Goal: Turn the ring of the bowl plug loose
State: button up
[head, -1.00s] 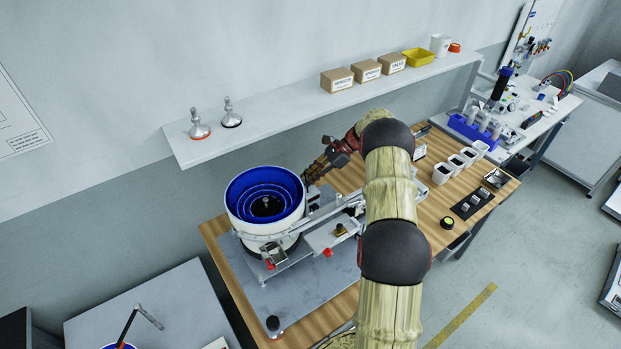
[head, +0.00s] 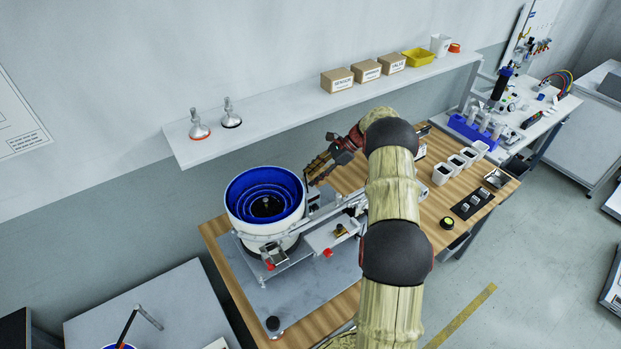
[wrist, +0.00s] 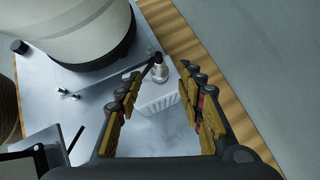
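The bowl plug (wrist: 160,70) is a small silver round connector with a ring, beside a white ribbed block in the wrist view. A short dark piece, perhaps its cable end, leans at its upper left. My gripper (wrist: 163,78) is open, with one finger left of the plug and one right of it. The plug lies beyond or between the fingertips; I cannot tell whether they touch it. In the head view my gripper (head: 311,180) is just right of the blue-lined feeder bowl (head: 266,196), and the plug is hidden there.
The white bowl body (wrist: 75,28) stands close on the left in the wrist view, on a grey metal plate (wrist: 40,78). A rail and bracket (head: 330,235) lie in front of the gripper. A wall shelf (head: 300,113) hangs behind the bench.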

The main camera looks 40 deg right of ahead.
jog(key=v, duration=1)
